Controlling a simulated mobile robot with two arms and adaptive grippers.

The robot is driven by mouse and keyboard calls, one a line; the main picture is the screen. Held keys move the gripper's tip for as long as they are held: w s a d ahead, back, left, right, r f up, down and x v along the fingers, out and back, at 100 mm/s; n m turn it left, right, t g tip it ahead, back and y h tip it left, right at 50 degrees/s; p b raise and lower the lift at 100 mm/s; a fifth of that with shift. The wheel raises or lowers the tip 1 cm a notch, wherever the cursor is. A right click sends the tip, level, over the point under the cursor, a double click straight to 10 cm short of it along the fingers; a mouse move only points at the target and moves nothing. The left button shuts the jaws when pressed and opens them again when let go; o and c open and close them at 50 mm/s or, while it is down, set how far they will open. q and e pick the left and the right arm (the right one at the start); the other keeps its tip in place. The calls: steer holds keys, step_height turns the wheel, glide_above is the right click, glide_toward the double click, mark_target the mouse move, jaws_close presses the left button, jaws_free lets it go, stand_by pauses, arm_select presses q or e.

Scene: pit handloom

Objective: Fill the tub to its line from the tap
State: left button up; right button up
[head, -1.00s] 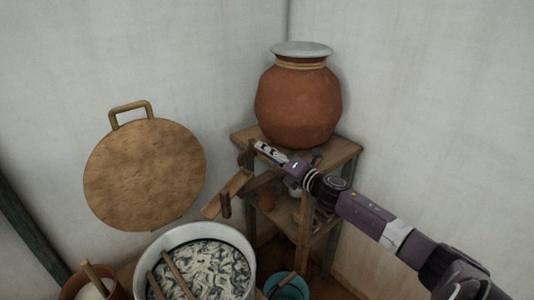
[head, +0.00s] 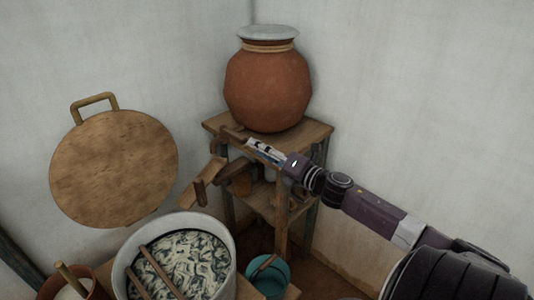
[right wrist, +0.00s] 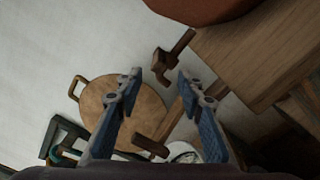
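A pale round tub (head: 124,270) stands at the bottom of the head view. Dark and white swirls show inside it, and two sticks lie across its top; I cannot make out a fill line or the water level. A brown wooden tap (head: 235,134) juts out below the clay pot, and it also shows in the right wrist view (right wrist: 162,64). A wooden chute (head: 203,181) slopes down from below the tap toward the tub. My right gripper (head: 250,144) is open and empty, close to the tap. In the right wrist view its fingers (right wrist: 158,74) stand apart, with the tap beyond and between them. My left gripper is out of view.
A clay pot (head: 268,90) with a pale lid sits on a wooden stand (head: 310,133) in the corner. A round wooden board (head: 113,170) is at the left wall. A teal bucket (head: 268,275) and a brown pot (head: 98,291) flank the tub.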

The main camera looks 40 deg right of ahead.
steer(key=shift+s+d, duration=0.1)
steer(key=shift+s, duration=1.25)
